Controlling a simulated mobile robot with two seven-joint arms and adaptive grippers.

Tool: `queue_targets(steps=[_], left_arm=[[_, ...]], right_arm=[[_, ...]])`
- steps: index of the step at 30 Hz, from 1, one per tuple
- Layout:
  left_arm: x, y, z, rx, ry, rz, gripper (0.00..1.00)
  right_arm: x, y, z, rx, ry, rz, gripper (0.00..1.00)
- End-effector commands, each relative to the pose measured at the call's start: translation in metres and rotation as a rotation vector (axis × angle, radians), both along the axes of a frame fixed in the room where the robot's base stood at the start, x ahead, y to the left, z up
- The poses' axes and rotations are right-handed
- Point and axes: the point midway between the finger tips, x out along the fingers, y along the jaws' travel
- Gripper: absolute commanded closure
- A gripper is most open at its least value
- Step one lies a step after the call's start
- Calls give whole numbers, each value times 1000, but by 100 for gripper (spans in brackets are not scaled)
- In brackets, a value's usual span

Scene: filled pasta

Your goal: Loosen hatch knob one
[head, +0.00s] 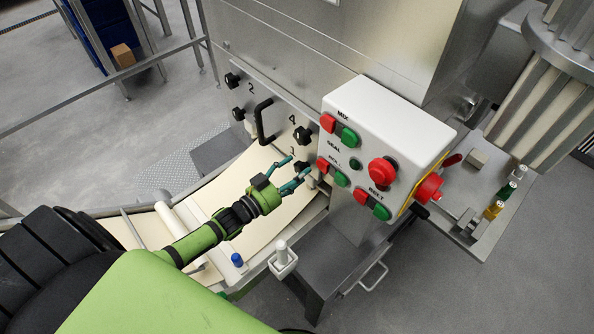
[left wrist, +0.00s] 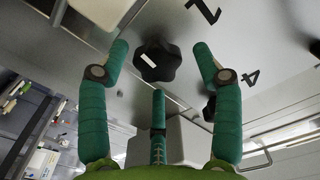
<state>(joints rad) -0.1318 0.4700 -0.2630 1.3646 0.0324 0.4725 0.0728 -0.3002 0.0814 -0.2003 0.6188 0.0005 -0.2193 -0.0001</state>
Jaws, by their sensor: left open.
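A dark lobed knob (left wrist: 157,62) with a pale mark sits on the metal hatch plate in the left wrist view, between my spread fingers. It appears to be the lowest right knob (head: 303,164) in the head view, partly hidden by the fingers. The digit beside it is not clearly readable. My left gripper (head: 297,169) is open, its teal fingers either side of the knob; in the left wrist view (left wrist: 160,48) no clear contact shows. Other hatch knobs (head: 232,80) show by digits 2 and 4. My right gripper is not in view.
A white control box (head: 390,130) with red and green buttons stands close right of my left gripper. A black hatch handle (head: 262,121) stands out between the knobs. The cream belt (head: 235,175) runs below. A blue-capped post (head: 237,260) is near my forearm.

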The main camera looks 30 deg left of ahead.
Motion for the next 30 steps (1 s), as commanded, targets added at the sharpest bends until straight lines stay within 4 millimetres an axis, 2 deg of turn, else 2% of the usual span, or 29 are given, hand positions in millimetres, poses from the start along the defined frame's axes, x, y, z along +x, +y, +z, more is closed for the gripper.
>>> queue_targets(steps=[6,12,17,30], left_arm=[[-36,11,-1,1,2,0,34],[-60,19,0,0,-1,-1,34],[-65,21,2,0,-4,-2,34],[-65,21,1,0,-4,-2,34]], right_arm=[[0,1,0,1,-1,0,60],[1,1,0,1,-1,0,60],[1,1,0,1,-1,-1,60],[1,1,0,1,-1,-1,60]])
